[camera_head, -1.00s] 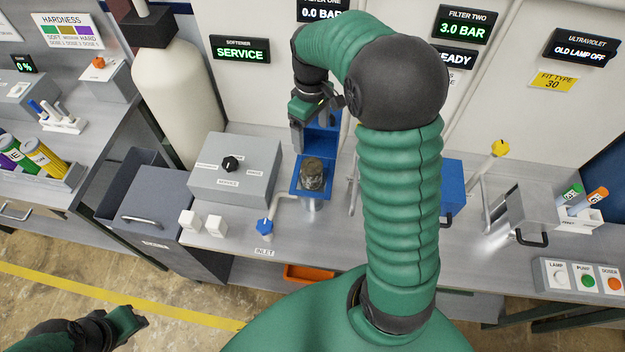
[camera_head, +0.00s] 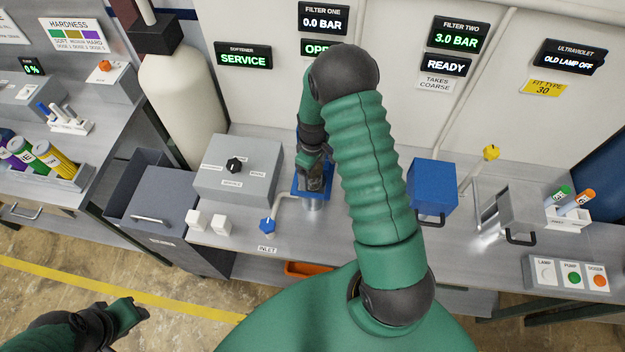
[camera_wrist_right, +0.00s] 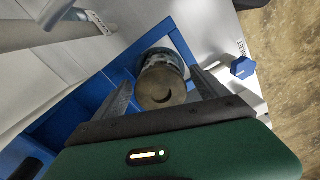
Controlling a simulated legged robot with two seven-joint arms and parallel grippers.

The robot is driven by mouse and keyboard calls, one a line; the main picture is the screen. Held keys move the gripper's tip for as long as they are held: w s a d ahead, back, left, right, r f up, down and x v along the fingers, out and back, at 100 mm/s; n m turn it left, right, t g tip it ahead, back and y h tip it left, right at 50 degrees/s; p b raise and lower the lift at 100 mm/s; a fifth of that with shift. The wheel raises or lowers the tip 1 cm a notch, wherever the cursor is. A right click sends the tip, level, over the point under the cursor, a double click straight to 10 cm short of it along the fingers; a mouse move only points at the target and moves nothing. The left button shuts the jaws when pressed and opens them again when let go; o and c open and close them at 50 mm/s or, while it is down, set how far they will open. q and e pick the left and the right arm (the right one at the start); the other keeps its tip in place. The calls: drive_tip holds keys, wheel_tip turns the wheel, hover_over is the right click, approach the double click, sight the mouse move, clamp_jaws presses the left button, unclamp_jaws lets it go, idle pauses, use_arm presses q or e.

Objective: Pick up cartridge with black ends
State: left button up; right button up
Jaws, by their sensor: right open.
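A cylindrical cartridge (camera_wrist_right: 162,88) with a dull grey-brown top stands upright in the square blue opening of the filter one housing (camera_head: 297,191). A bit of its paler, patterned side shows in the right wrist view; I cannot tell whether its ends are black. My right gripper (camera_head: 311,184) is open above the opening. In the right wrist view its fingers (camera_wrist_right: 164,92) are on either side of the cartridge top, and I cannot tell whether they touch it. In the head view the gripper hides the cartridge. My left gripper (camera_head: 130,312) is low at the left, away from the bench; its jaws are unclear.
A grey box with a black knob (camera_head: 234,165) and a blue inlet valve (camera_head: 267,226) stand close left of the housing. A closed blue filter two housing (camera_head: 432,188) is to the right. Several coloured cartridges (camera_head: 42,160) lie in a rack at far left.

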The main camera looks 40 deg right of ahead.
drive_tip(key=shift+w+f, duration=0.1)
drive_tip(key=shift+f, duration=0.2)
clamp_jaws()
idle(0.4)
